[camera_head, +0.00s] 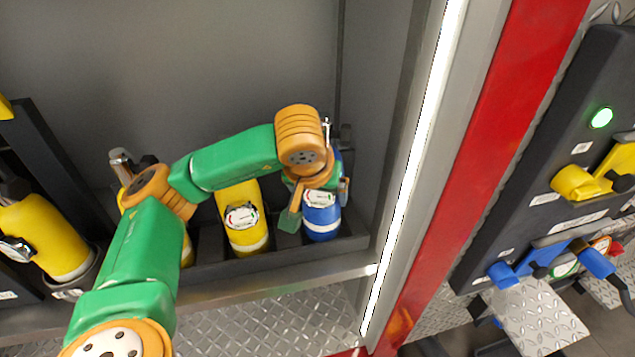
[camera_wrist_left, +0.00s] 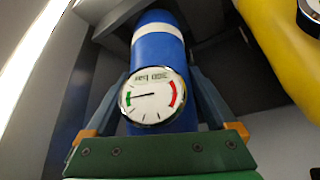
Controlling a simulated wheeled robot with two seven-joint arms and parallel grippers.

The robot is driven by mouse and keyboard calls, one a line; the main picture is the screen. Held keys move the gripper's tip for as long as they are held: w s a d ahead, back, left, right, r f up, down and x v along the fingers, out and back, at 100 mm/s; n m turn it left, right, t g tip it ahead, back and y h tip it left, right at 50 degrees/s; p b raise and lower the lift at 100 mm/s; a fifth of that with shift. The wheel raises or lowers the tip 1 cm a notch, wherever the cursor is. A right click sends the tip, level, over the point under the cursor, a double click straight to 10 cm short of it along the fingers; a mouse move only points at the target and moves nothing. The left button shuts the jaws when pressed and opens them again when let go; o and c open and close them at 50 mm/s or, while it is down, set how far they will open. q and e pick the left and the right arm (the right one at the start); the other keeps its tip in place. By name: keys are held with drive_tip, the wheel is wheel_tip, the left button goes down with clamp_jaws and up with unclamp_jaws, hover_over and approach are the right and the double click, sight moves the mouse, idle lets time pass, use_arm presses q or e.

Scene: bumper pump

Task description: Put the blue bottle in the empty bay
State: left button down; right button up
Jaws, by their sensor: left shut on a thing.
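The blue bottle (camera_head: 321,222) stands in the right-hand bay of the dark rack (camera_head: 225,270) in the head view. It has a white band near its base. My left gripper (camera_head: 316,190) is at its upper part and shut on it. In the left wrist view the blue bottle (camera_wrist_left: 158,60) lies between the two fingers, with its round gauge (camera_wrist_left: 154,95) facing the camera. The gripper hides much of the bottle's top in the head view. My right gripper is not in view.
A yellow bottle (camera_head: 248,240) stands in the bay to the left, and another is partly hidden behind my left arm. A yellow bottle (camera_head: 45,235) stands farther left. A metal cabinet post with a light strip (camera_head: 415,170) rises close to the right of the rack.

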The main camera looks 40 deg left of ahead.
use_arm(q)
drive_tip(key=shift+f, duration=0.45)
drive_tip(key=shift+w+f, duration=0.2)
drive_tip(key=shift+f, duration=0.05)
unclamp_jaws()
drive_tip(key=shift+s, duration=0.15)
drive_tip(key=shift+s+d+r, duration=0.1)
